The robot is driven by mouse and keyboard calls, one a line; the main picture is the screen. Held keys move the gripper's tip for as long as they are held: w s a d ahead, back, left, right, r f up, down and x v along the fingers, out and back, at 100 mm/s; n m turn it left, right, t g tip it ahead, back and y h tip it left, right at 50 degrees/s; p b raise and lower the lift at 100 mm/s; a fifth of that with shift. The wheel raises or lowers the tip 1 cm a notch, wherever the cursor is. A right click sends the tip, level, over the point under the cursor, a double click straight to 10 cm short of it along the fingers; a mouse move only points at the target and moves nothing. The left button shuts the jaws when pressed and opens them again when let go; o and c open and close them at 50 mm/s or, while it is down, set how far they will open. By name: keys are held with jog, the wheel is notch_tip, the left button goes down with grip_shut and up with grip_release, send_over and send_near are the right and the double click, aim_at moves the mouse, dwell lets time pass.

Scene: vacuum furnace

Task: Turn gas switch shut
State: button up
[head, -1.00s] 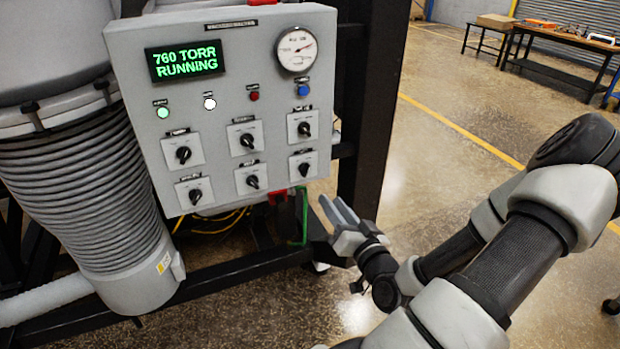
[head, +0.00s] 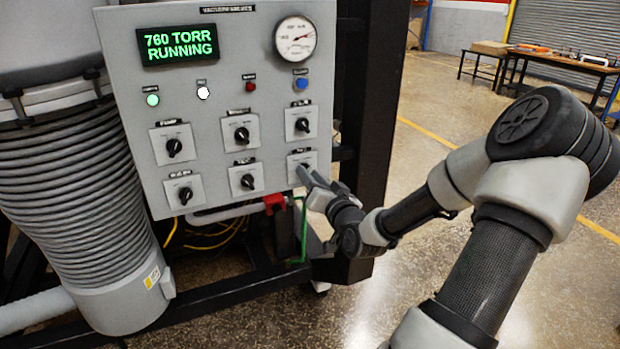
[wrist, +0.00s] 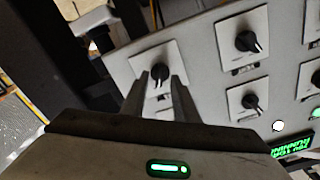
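The grey control panel (head: 215,80) carries two rows of three black rotary switches; their labels are too small to read, so I cannot tell which is the gas switch. My gripper (head: 304,174) is at the lower-right switch (head: 294,160), whose knob it mostly hides in the head view. In the wrist view, that switch's knob (wrist: 158,69) shows between and just beyond the two fingertips of my gripper (wrist: 160,80). The fingers are apart, with a gap between them. I cannot tell whether they touch the knob. The display (head: 178,44) reads 760 TORR RUNNING.
The upper-right switch (head: 302,124) and lower-middle switch (head: 247,181) are close to my gripper. A dark frame post (head: 372,110) stands right of the panel. A red part (head: 274,203) and green pipe (head: 302,235) are below.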

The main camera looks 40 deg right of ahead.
jog(key=shift+w, duration=0.35)
grip_shut()
